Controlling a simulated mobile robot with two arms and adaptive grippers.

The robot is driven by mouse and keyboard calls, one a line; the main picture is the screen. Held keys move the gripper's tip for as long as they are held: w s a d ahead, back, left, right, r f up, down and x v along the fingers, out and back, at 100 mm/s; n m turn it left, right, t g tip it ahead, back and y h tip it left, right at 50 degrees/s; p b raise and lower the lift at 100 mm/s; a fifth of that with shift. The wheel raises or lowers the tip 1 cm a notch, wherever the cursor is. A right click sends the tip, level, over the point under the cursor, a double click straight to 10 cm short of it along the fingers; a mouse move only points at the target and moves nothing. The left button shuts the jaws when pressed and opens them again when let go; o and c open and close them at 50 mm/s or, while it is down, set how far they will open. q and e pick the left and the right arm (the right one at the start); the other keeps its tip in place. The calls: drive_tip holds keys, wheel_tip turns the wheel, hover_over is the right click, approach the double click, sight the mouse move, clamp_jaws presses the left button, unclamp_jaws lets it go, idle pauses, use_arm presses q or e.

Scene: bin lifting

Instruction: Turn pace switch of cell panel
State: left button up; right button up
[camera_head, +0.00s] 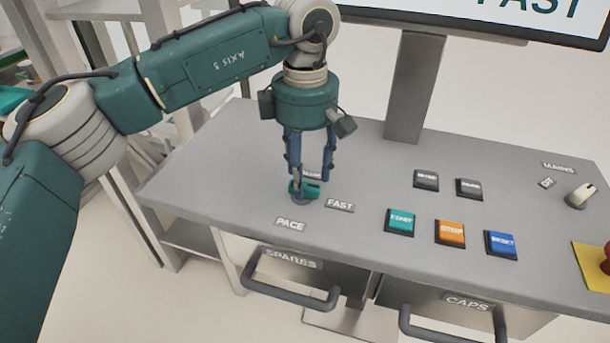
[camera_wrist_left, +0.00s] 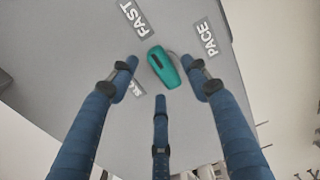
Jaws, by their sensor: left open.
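The pace switch (camera_head: 305,189) is a teal, elongated knob on the grey cell panel (camera_head: 350,165), beside the PACE label (camera_head: 290,224) and the FAST label (camera_head: 339,205). A third label is partly hidden by the fingers. My left gripper (camera_head: 308,178) points down over the switch with its blue fingers open. In the left wrist view the switch (camera_wrist_left: 162,67) lies between the spread fingertips (camera_wrist_left: 160,76), with a gap visible to each side. Its dark-marked end is toward the FAST label (camera_wrist_left: 137,18). My right gripper is not in view.
START (camera_head: 400,222), STOP (camera_head: 450,233) and RESET (camera_head: 501,244) buttons sit to the right, with two dark buttons behind. A monitor (camera_head: 480,28) partly shows FAST. A cream MAINS knob (camera_head: 581,195) is far right. Drawers with handles are below the front edge.

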sight(305, 181)
use_arm(q)
wheel_tip(305, 181, up, 11)
drive_tip(key=shift+f, duration=0.2)
idle(0.3)
